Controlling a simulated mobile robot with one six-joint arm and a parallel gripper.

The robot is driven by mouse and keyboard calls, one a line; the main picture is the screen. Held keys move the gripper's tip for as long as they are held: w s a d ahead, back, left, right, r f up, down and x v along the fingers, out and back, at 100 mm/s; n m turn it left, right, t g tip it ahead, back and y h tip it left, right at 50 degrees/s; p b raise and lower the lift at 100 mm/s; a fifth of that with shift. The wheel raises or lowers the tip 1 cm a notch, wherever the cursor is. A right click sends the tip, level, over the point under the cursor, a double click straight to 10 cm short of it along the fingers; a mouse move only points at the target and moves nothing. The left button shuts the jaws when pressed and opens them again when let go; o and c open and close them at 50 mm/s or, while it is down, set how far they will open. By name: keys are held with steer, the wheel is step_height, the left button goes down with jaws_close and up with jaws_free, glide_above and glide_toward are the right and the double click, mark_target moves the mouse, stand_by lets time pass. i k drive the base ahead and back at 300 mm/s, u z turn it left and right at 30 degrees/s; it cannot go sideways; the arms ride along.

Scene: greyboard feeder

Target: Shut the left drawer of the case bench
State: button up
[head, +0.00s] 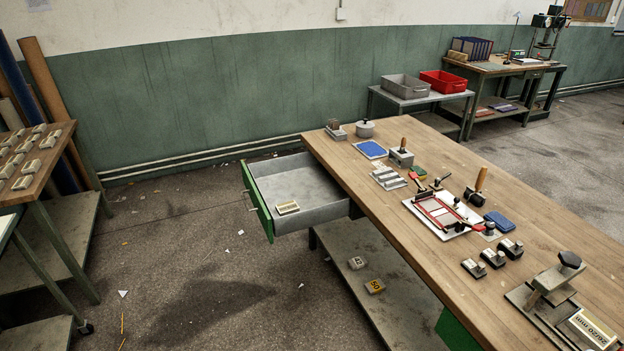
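The case bench (372,190) is a long wooden-topped bench running from the centre to the lower right. A grey drawer with a green front (258,203) is pulled well out from the bench's left side, near its far end. A small pale block (288,207) lies inside the drawer, close to the green front. Another green panel (457,332) shows under the near part of the top, cut off by the picture edge. My gripper is not in view.
A lower shelf (372,312) under the bench holds two small blocks. Printing tools cover the bench top.

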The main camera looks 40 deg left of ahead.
mark_target(302, 178)
steer(key=u, duration=0.7)
steer(key=k, duration=1)
steer(key=u, duration=1.35)
steer(key=i, duration=1.65)
steer(key=z, duration=0.45)
steer(key=k, duration=0.85)
steer(key=z, duration=0.15)
steer(key=i, duration=0.85)
steer(key=u, duration=0.1)
